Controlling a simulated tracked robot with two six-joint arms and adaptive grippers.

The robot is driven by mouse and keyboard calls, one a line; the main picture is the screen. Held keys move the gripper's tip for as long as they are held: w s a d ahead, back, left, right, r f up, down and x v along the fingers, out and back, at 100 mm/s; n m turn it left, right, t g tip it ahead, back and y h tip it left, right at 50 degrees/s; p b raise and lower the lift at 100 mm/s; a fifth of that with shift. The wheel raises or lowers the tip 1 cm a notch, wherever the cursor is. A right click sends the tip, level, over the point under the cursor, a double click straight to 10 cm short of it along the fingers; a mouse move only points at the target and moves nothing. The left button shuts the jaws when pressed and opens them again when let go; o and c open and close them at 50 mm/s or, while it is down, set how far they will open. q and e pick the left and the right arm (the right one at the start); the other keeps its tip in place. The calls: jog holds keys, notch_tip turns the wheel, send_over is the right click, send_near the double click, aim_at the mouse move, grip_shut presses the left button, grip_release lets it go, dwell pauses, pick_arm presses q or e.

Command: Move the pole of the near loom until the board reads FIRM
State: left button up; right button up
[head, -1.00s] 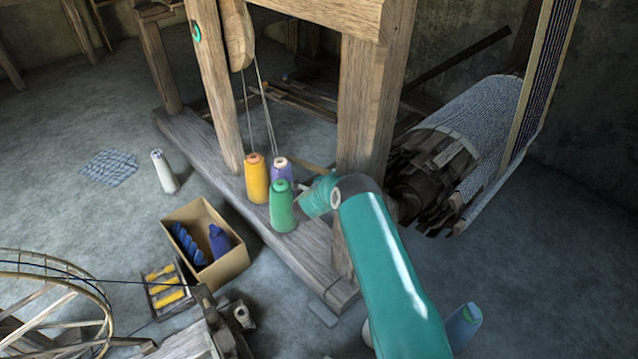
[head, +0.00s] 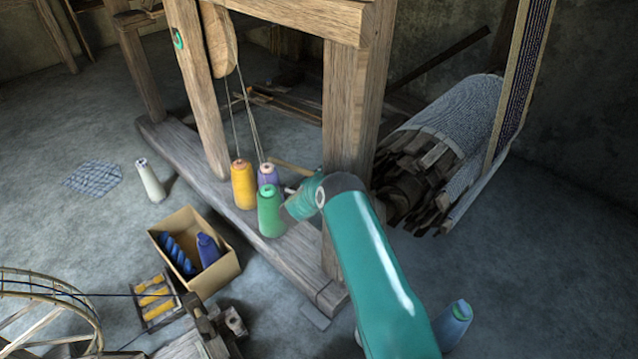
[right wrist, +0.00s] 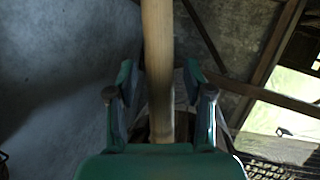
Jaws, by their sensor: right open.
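In the right wrist view a pale round wooden pole (right wrist: 158,50) runs down from the top edge between the two fingers of my right gripper (right wrist: 160,92). The gripper is open, with a finger on either side of the pole; I cannot tell whether either touches it. In the head view my teal right arm reaches in from the bottom to the near loom's thick post (head: 350,110); I cannot make out its gripper there. My left gripper is not in view. No board with readable words shows.
Yellow (head: 243,185), purple (head: 268,176) and green (head: 270,212) yarn cones stand on the loom's base beam (head: 185,160), close to my arm. A cardboard box (head: 215,278) with blue yarn sits on the floor. A spinning wheel (head: 50,300) is at lower left.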

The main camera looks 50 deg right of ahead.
jog(key=v, duration=1.1)
jog(key=shift+a, duration=0.4)
